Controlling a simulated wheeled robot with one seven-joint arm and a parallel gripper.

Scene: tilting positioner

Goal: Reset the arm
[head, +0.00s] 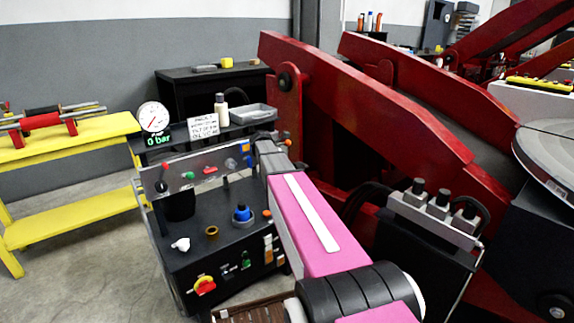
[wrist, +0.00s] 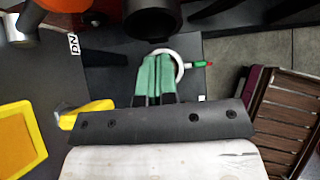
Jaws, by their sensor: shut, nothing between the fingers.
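My arm, with a pink link (head: 305,222), reaches from the lower right over the black control box (head: 215,245). In the head view the fingers cannot be made out at its far end. In the wrist view my gripper (wrist: 155,80) has green fingers, shut together with nothing between them. A white ring-shaped part (wrist: 181,68) with a red and green tip shows beside and behind the fingers; I cannot tell whether they touch it. A black cylinder (wrist: 152,18) is just beyond the fingertips.
The box carries a red-and-yellow rotary switch (head: 204,286), a blue knob (head: 241,213) and small levers. A gauge (head: 153,117) above a "0 bar" display stands behind. A yellow bench (head: 70,215) is left. Large red tilting beams (head: 370,100) fill the right. Floor shows at left.

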